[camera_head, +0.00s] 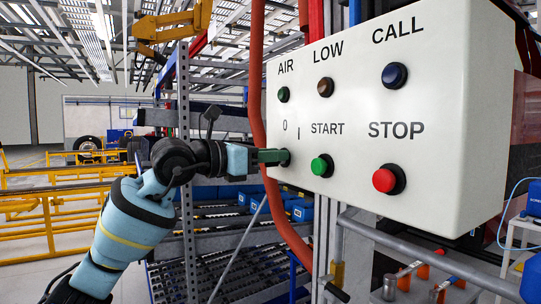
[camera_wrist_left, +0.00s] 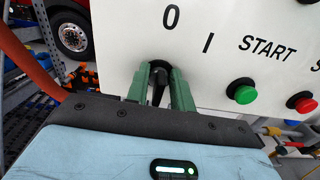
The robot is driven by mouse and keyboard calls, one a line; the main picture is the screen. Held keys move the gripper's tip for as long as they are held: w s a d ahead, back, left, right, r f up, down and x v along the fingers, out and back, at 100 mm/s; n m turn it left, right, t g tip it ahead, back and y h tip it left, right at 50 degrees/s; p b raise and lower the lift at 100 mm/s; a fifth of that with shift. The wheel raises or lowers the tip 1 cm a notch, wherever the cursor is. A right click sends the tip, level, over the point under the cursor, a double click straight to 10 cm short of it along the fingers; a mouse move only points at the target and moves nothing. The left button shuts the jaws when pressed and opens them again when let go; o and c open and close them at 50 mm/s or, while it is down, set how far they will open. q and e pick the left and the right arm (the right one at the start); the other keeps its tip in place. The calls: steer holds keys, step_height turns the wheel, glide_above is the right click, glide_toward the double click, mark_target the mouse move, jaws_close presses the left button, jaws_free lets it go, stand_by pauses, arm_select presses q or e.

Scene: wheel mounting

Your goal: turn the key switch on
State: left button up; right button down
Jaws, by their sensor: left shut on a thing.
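The key switch (camera_wrist_left: 158,93) is a dark knob on the white control box (camera_head: 440,180), below the marks 0 and I. My left gripper (camera_head: 283,157) reaches the box from the left, and its green fingers stand on both sides of the knob. In the left wrist view my left gripper (camera_wrist_left: 160,85) is shut on the switch. The knob looks close to upright, tilted slightly; its exact setting is hard to tell. In the head view the gripper hides most of the switch. My right gripper is not in view.
To the right of the switch are a green START button (camera_head: 322,165) and a red STOP button (camera_head: 389,180). Green, brown and blue buttons sit above. A red hose (camera_head: 262,110) runs down the box's left side, close to my gripper. A metal rail (camera_head: 430,258) passes below.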

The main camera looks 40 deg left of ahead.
arm_select(q)
steer(key=m, duration=0.3)
steer(key=shift+d, duration=0.1)
steer(key=m, duration=0.3)
steer(key=shift+s, duration=0.1)
steer(key=m, duration=0.5)
steer(key=shift+d+f+m, duration=0.15)
steer(key=shift+d+m, duration=0.05)
steer(key=shift+m, duration=0.1)
stand_by(0.3)
steer(key=o, duration=0.6)
steer(key=shift+o, duration=0.2)
